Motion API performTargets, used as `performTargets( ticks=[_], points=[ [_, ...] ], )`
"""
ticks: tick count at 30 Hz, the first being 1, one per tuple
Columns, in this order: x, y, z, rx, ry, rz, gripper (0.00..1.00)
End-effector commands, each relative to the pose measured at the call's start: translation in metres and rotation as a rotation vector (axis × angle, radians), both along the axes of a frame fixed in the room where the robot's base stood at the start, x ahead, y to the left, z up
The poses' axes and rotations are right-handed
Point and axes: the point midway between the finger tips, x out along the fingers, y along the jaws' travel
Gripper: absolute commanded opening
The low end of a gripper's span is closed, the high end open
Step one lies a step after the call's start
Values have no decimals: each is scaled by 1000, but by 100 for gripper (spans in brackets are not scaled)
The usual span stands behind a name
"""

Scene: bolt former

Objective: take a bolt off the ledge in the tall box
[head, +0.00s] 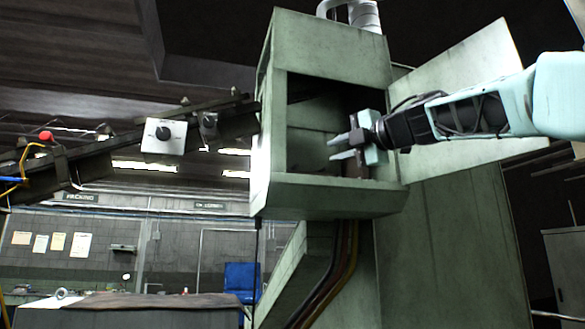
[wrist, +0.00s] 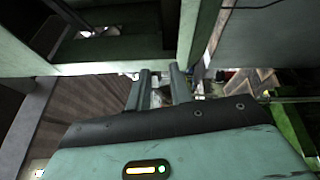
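The tall box (head: 330,42) is a worn green metal cabinet with a square opening in its front, at the middle of the head view. Its frame also shows at the upper left of the wrist view (wrist: 110,67). My gripper (head: 332,149) is open, its two fingers apart and pointing left across the opening in the head view. In the wrist view the fingers (wrist: 160,72) reach toward the box's frame, with nothing held between them. I cannot make out a bolt for certain; small pale spots show in the box's dark opening in the wrist view. The ledge is not clear.
A wide green panel (head: 470,75) stands out from the box's right side, behind my arm. A dark rail with a white control box (head: 163,136) runs up to the box from the left. A covered table (head: 150,305) and a blue chair (head: 241,277) stand farther back.

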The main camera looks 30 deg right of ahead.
Motion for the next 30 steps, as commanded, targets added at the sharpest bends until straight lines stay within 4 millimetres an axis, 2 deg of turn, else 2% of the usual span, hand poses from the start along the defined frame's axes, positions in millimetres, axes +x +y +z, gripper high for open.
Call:
performTargets(
  ticks=[3,6,21,24,30],
  points=[
    [-16,-17,9,-76,27,-42,21],
    [-13,-20,11,-98,41,-50,21],
    [84,-9,9,-99,43,-49,21],
    [95,-9,9,-99,40,-50,21],
    [104,-7,8,-98,41,-49,21]
  ],
)
